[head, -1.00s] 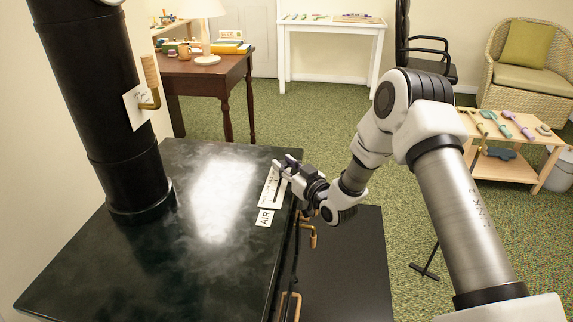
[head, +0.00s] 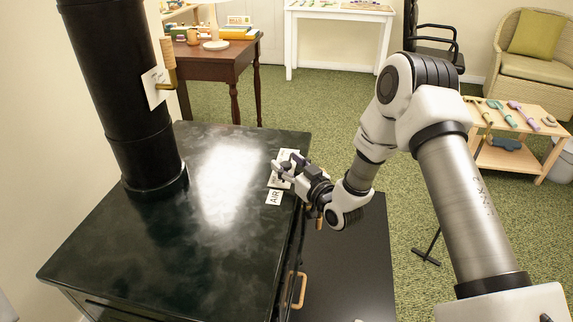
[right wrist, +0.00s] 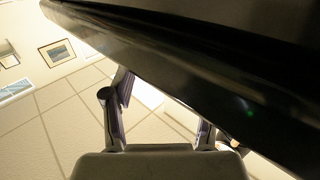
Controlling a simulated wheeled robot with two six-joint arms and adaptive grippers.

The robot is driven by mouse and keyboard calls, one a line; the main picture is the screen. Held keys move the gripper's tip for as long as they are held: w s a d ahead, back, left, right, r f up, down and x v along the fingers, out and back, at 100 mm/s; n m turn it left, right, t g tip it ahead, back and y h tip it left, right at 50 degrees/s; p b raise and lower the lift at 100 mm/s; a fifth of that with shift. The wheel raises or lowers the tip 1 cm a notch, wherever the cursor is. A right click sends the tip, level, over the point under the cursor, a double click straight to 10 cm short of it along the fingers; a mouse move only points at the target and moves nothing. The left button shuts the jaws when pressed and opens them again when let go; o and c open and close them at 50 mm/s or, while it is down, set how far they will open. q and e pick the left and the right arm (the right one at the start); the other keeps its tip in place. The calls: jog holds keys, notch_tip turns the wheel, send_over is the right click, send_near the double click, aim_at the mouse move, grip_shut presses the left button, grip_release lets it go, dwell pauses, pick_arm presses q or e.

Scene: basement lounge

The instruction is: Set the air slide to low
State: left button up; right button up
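The stove (head: 150,245) has a dark, glossy top. A white scale plate (head: 287,155) lies near its right edge, with the white "AIR" label (head: 274,198) just in front of it. My right gripper (head: 281,168) is over the middle of the plate and hides part of it. The air slide's knob and its setting cannot be made out. In the right wrist view the two fingers (right wrist: 160,115) stand apart, close to the dark stove edge (right wrist: 200,85). No held thing shows between them. My left gripper is out of view.
A dark floor plate (head: 350,260) lies right of the stove. A brown table (head: 215,62) stands behind.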

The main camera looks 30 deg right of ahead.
jog(key=shift+s+d+r, duration=0.1)
jog(key=shift+r, duration=0.05)
jog(key=shift+s, duration=0.2)
jog(key=s+d, duration=0.1)
jog(key=s, duration=1)
jog(key=shift+s+d, duration=0.3)
jog(key=shift+r, duration=0.1)
